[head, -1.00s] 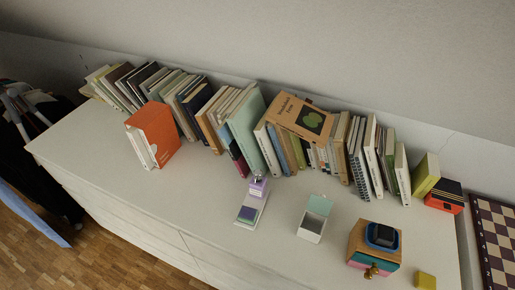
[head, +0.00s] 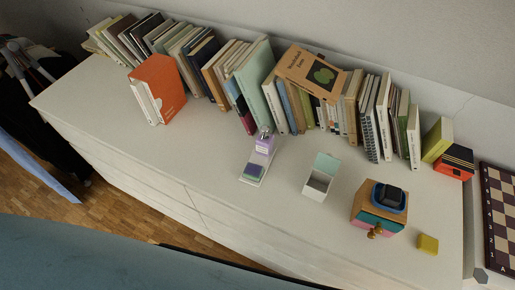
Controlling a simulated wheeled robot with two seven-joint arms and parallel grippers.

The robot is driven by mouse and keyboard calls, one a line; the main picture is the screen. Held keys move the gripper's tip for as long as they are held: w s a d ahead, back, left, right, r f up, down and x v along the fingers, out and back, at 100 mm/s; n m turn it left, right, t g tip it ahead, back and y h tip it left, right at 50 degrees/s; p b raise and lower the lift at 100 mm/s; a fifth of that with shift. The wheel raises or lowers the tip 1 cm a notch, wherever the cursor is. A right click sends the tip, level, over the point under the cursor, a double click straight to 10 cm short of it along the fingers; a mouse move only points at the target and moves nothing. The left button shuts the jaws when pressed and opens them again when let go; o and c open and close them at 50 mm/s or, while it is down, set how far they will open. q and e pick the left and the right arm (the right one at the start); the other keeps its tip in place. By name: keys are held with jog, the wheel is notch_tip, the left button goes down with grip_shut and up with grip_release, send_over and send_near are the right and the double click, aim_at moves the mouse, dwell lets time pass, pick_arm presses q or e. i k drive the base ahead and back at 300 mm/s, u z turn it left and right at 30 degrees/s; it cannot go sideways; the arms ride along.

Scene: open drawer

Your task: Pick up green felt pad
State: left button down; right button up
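I cannot make out a green felt pad for certain. A small wooden box (head: 366,204) with a teal drawer front and a round brass knob (head: 375,231) stands on the white cabinet top (head: 240,215); its drawer looks shut and its inside is hidden. A dark blue tray (head: 389,197) with a black item in it sits on the box. A yellow block (head: 428,244) lies to its right. An open white box (head: 317,185) with a mint-green lid (head: 327,163) stands to its left. Neither of my grippers is in view.
A long row of books (head: 260,80) lines the wall, with an orange book box (head: 158,87) at the left. A lilac-and-white item (head: 258,160) lies mid-cabinet. A chessboard (head: 498,215) is at the right. A large blue-grey surface (head: 120,255) covers the lower left.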

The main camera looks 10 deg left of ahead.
aim_at(252, 169)
jog(key=k, duration=1)
jog(key=u, duration=2)
jog(key=i, duration=1.5)
jog(key=z, duration=2.4)
